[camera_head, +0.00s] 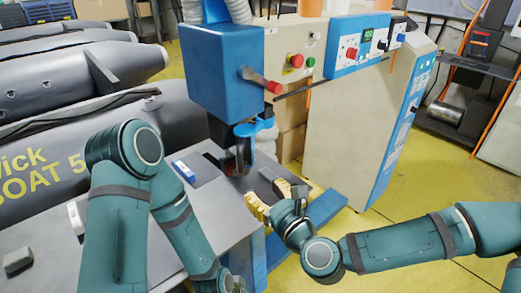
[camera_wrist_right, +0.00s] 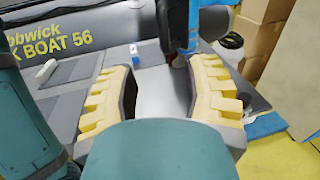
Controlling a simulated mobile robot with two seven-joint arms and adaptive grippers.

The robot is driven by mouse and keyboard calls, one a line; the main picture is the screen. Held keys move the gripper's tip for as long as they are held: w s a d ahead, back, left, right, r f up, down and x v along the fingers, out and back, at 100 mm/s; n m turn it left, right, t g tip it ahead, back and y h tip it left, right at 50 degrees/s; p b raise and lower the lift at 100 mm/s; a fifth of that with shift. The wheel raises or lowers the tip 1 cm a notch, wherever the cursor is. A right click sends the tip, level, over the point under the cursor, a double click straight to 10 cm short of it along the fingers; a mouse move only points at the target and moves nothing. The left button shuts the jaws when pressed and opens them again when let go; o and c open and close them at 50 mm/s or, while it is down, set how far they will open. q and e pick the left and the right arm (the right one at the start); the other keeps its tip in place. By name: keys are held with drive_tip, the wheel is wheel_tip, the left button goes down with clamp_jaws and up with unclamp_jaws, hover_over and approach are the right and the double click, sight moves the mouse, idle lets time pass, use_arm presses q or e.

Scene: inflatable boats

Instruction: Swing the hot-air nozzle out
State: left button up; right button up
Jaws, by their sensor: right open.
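The hot-air nozzle (camera_head: 243,150) appears to be the dark piece with a blue top below the blue machine head (camera_head: 222,75), close over the grey work table (camera_head: 215,215). A lever with a red knob (camera_head: 272,87) sticks out of the head's side. My right gripper (camera_head: 270,197) is open and empty, with yellow-padded fingers, just in front of and below the nozzle. In the right wrist view the open fingers (camera_wrist_right: 162,95) frame the table, and a blue part with a dark lower end (camera_wrist_right: 182,50) stands beyond them. My left arm reaches down to the bottom edge; its fingers are out of frame.
A grey inflatable boat (camera_head: 60,140) lies behind the table at left. A blue-and-white block (camera_head: 183,171) and a grey block (camera_head: 17,261) lie on the table. The control cabinet (camera_head: 350,125) stands right of the head. Yellow floor (camera_head: 420,220) is open at right.

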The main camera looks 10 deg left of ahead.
sight(242, 158)
drive_tip(key=shift+m, duration=0.3)
drive_tip(key=x, duration=0.9)
drive_tip(key=r+x, duration=0.1)
drive_tip(key=x, duration=0.3)
drive_tip(key=shift+w+a+r+b, duration=0.1)
drive_tip(key=shift+w+a+b, duration=0.05)
drive_tip(key=shift+w+b, duration=0.3)
drive_tip(key=shift+c, duration=0.5)
clamp_jaws()
